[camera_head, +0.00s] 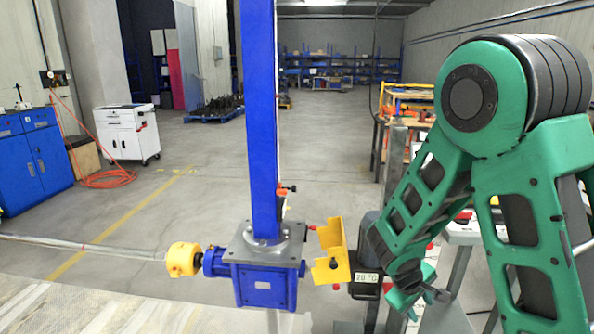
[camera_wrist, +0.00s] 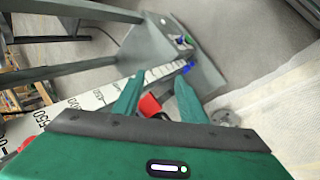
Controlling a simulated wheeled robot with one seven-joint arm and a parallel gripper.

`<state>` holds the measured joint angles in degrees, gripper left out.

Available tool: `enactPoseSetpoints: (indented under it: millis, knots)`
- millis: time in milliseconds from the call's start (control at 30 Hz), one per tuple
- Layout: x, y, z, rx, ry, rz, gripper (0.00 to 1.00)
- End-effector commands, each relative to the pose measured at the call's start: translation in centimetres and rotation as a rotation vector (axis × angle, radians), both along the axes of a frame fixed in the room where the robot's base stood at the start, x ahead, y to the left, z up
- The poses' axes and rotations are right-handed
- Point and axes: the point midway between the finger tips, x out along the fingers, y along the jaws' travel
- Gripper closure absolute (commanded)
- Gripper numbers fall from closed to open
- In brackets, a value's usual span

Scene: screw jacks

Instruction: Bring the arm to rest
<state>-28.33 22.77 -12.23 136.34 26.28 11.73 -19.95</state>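My gripper (camera_wrist: 158,88) shows in the wrist view as two green fingers standing apart, with no object clearly held between them. A small red thing (camera_wrist: 150,106) shows in the gap; I cannot tell how far beyond the fingers it is. In the head view my gripper (camera_head: 420,293) hangs low at the right, under my bent green arm, beside a dark box with a "20 °C" label (camera_head: 367,278). The blue screw jack (camera_head: 263,278) stands left of it, with a tall blue column (camera_head: 261,120). A yellow guard (camera_head: 331,252) sits between jack and box.
A yellow coupling (camera_head: 183,259) joins the jack to a long shaft (camera_head: 90,246) at left. A grey post (camera_head: 393,170) and workbenches stand close behind my arm. A white cabinet (camera_head: 128,133) and blue cabinet (camera_head: 33,160) stand left. The middle floor is clear.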

Motion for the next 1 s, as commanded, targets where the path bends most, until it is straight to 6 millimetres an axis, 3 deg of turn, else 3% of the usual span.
enactPoseSetpoints:
  millis: [700,967,1000]
  knots:
    - [-9.0,1.8,15.5,0.530,-0.182,-0.349,0.62]
    - [-12.5,2.5,19.1,0.616,-0.232,-0.396,0.62]
    - [-13.2,1.9,19.2,0.616,-0.228,-0.426,0.62]
